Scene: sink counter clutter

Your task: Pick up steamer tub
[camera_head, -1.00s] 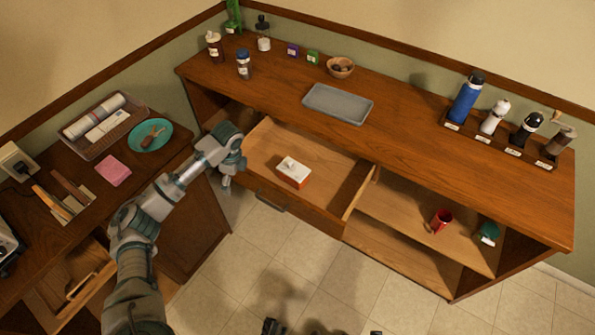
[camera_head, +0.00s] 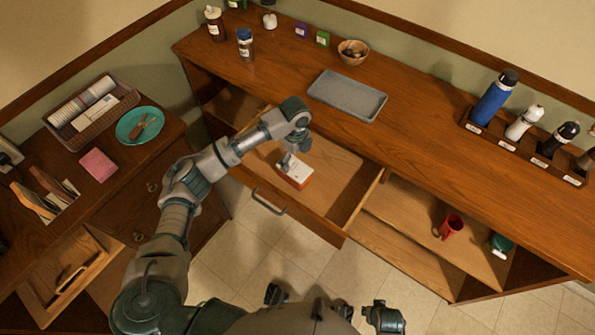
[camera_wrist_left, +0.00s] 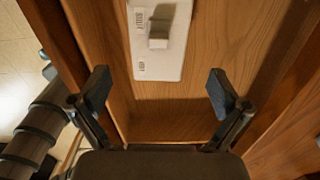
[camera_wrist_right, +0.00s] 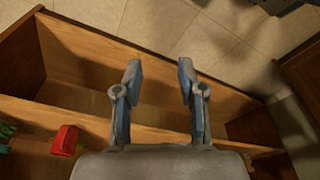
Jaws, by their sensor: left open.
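In the right wrist view my right gripper (camera_wrist_right: 160,78) is open and empty over the lower shelves and floor.
The open drawer's front (camera_head: 285,205) and side walls surround the box. The countertop above holds a grey tray (camera_head: 347,96) and a bowl (camera_head: 352,52). A red cup (camera_head: 451,227) and a green item (camera_head: 501,244) sit on the shelf to the right.

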